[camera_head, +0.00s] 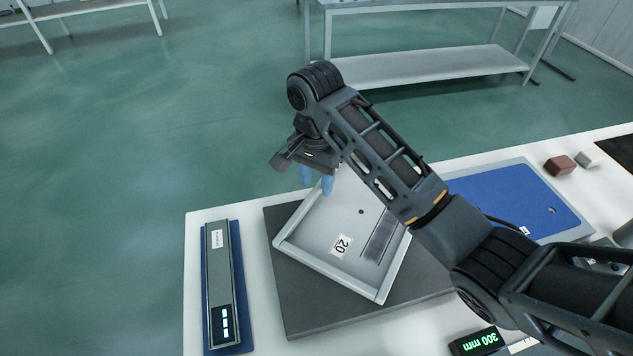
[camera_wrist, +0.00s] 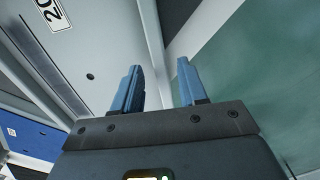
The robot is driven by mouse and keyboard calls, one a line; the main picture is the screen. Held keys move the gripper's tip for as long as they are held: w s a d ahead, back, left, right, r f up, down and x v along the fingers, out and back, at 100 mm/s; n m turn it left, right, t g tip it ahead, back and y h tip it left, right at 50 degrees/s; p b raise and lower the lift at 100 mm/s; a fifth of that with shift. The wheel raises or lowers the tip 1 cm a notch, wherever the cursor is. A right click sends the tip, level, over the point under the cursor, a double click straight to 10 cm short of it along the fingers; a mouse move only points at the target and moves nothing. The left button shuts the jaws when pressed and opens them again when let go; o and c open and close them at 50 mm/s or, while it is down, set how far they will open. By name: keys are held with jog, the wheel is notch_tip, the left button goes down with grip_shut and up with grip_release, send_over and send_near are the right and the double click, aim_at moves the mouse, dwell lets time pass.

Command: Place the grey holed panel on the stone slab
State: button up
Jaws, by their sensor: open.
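The grey holed panel (camera_head: 325,235) is a light grey tray-like plate with raised rims, a small hole and a label reading 20. It lies on the dark stone slab (camera_head: 305,312), turned at an angle to the slab's edges. My arm hides its right part. My gripper (camera_head: 316,180) is open with blue fingertips at the panel's far rim. In the wrist view, the panel (camera_wrist: 100,50) fills the left side, and its rim runs up between the two open fingers (camera_wrist: 157,68). I cannot tell whether either finger touches it. The slab (camera_wrist: 178,14) shows dark beyond the rim.
A long grey device (camera_head: 222,275) on a blue base stands left of the slab. A blue plate (camera_head: 515,200) lies right, near a brown block (camera_head: 560,165) and a grey block (camera_head: 588,159). A 300 mm display (camera_head: 478,342) is at the front. Open floor lies beyond the table.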

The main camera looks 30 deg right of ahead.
notch_tip(320, 180, up, 11)
jog(key=p, duration=0.5)
jog(key=shift+a+f, duration=0.1)
